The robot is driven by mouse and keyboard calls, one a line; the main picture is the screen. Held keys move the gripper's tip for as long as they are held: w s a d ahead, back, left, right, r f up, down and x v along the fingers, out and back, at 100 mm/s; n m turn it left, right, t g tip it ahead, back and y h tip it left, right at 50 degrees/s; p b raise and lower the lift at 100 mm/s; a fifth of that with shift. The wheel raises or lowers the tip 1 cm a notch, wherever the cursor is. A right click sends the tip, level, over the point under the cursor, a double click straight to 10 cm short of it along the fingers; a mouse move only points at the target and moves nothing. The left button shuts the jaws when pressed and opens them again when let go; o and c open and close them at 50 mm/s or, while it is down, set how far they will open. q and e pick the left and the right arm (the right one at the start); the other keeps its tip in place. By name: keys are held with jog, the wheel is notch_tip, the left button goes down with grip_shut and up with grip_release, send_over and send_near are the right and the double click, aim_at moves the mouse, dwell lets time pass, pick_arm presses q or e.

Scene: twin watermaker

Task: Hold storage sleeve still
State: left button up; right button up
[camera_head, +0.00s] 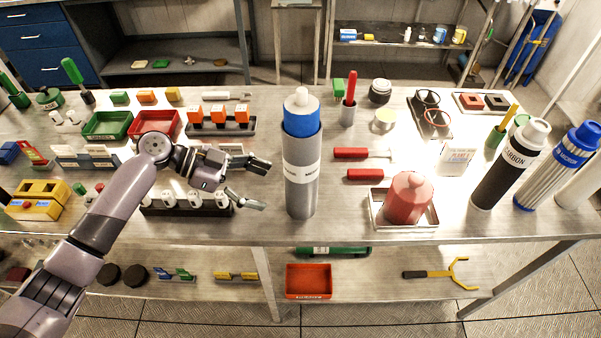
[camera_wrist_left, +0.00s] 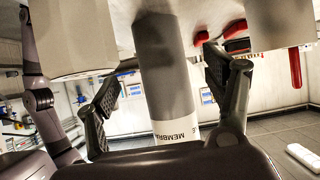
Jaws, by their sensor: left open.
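The storage sleeve, a tall grey cylinder (camera_head: 301,187) with a white label, stands upright near the middle of the bench. A blue band (camera_head: 302,122) and a white cap (camera_head: 301,101) show at its top. My left gripper (camera_head: 257,184) is open and empty, just left of the sleeve, its fingers pointing toward it with a small gap. In the left wrist view the grey sleeve (camera_wrist_left: 165,75) appears between the two spread fingers, its label partly readable as "MEMBRA". I cannot see either finger touching it. My right gripper is not in view.
A rack of white fittings (camera_head: 188,203) lies under my left gripper. Red-handled tools (camera_head: 350,154) and a red canister (camera_head: 408,198) in a tray stand right of the sleeve. A black carbon cylinder (camera_head: 505,172) stands farther right. The bench's front edge is close to the sleeve.

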aim_at(290, 196)
pick_arm(q)
jog(key=x, duration=0.5)
jog(key=shift+s+d+p, duration=0.1)
jog(key=shift+d+p, duration=0.2)
jog(key=shift+d, duration=0.1)
jog(key=shift+b+x, duration=0.95)
jog(key=shift+x, duration=0.2)
jog(key=shift+b+x, duration=0.4)
jog(key=shift+x, duration=0.4)
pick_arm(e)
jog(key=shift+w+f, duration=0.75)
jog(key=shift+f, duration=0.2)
pick_arm(q)
jog(key=shift+a, duration=0.1)
jog(key=shift+c, duration=0.2)
jog(key=c, duration=1.3)
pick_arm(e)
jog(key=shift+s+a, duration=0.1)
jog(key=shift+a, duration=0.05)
pick_arm(q)
jog(key=shift+c, duration=0.2)
jog(key=o, duration=1.4)
jog(key=shift+c, duration=0.4)
